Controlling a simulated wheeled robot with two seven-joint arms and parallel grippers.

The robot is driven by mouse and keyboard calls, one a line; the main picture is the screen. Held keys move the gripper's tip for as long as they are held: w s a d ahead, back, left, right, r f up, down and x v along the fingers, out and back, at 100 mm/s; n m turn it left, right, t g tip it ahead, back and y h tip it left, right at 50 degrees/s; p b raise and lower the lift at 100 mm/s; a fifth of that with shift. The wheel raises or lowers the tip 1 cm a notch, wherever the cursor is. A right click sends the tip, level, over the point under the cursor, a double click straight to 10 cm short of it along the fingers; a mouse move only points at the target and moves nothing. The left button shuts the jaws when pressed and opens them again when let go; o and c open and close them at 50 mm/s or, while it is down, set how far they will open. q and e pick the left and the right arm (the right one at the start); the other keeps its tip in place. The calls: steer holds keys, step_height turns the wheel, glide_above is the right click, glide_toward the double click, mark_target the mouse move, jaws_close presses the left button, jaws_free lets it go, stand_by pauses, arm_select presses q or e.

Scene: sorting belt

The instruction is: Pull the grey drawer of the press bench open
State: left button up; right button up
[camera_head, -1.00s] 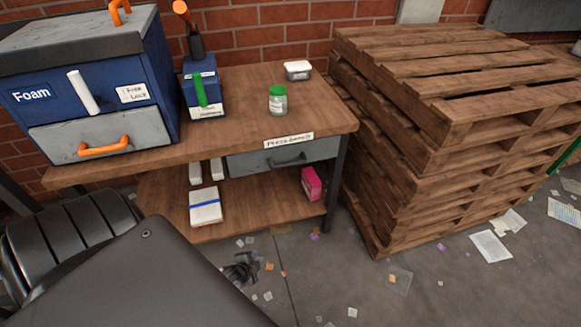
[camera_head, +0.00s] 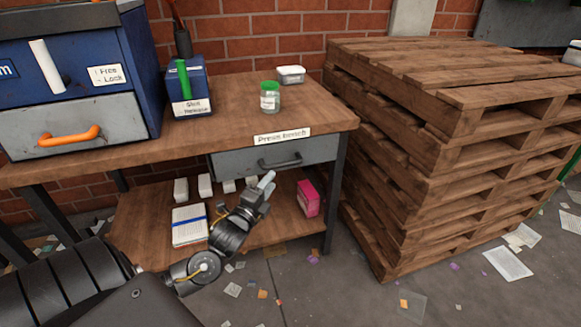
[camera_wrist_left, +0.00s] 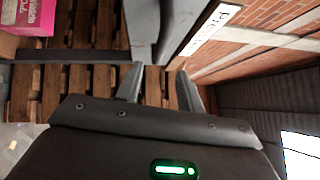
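The grey drawer (camera_head: 235,163) sits under the top of the press bench (camera_head: 225,130), its front about level with the bench edge, so it looks closed. Its dark bar handle (camera_head: 280,161) is on the front. My left gripper (camera_head: 267,180) is just below and in front of the drawer, a little left of the handle, and looks apart from it. In the left wrist view the two fingers (camera_wrist_left: 158,70) stand apart with nothing between them, and the grey drawer front (camera_wrist_left: 145,25) is ahead of them. My right gripper is not in view.
A "Press bench" label (camera_head: 282,136) is above the drawer. The lower shelf holds a pink box (camera_head: 308,198), a notebook (camera_head: 189,226) and several white blocks. A jar (camera_head: 270,97) stands on the bench. Stacked pallets (camera_head: 440,170) stand close on the right. Scraps litter the floor.

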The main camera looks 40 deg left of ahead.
mark_target(285, 162)
arm_select(q)
steer(key=b+x, duration=0.1)
steer(key=x, duration=0.8)
steer(key=shift+w+f+b, duration=0.1)
steer(key=shift+w+b, duration=0.2)
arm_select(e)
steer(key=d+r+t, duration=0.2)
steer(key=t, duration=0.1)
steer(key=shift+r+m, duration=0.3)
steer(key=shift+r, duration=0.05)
arm_select(q)
jaws_close()
